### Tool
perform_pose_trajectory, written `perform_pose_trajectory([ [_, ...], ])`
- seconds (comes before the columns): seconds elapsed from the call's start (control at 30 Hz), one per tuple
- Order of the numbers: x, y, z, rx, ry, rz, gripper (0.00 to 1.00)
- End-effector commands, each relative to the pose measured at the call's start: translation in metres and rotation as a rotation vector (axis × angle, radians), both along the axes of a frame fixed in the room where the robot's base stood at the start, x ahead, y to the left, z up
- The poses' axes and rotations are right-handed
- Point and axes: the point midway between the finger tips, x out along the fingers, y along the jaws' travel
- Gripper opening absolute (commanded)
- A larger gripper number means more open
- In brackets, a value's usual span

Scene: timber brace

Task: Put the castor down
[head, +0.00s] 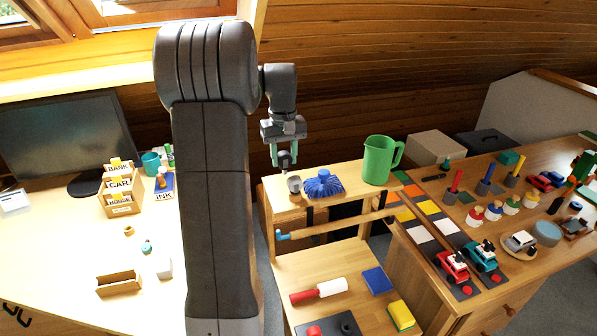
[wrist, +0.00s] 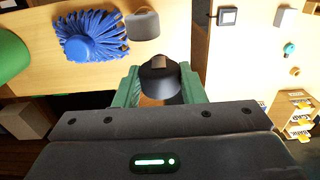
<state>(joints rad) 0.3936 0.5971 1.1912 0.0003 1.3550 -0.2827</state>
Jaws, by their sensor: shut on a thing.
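My gripper (head: 287,155) has green fingers and is shut on the castor (wrist: 161,84), a dark round piece with a small brownish block on top in the wrist view. In the head view the castor (head: 285,161) hangs at the fingertips, above the left end of the wooden shelf top (head: 343,180). A gap to the shelf is hard to judge. The cylinder also shows in the wrist view (wrist: 143,25), apart from the castor.
A green jug (head: 378,160) stands at the shelf's right end. A wooden bar (head: 340,225) with a blue end runs below the shelf top. A lower board holds a red-and-white roller (head: 319,290). Desks with many small items flank both sides.

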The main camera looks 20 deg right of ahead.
Motion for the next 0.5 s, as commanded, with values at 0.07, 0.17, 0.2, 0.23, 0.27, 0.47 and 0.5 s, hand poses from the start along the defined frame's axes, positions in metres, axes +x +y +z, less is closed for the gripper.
perform_pose_trajectory([
  [0.07, 0.000, 0.000, -0.011, 0.001, 0.002, 0.000, 0.08],
  [0.17, 0.000, 0.000, -0.019, 0.000, 0.000, 0.000, 0.08],
  [0.2, 0.000, 0.000, -0.023, 0.000, 0.001, 0.000, 0.08],
  [0.23, 0.000, 0.000, -0.027, 0.000, 0.001, 0.000, 0.08],
  [0.27, -0.001, 0.000, -0.032, 0.001, 0.003, 0.000, 0.08],
  [0.47, 0.000, 0.000, -0.055, 0.000, 0.001, 0.000, 0.08],
  [0.5, 0.000, 0.000, -0.057, 0.000, -0.001, 0.000, 0.08],
])
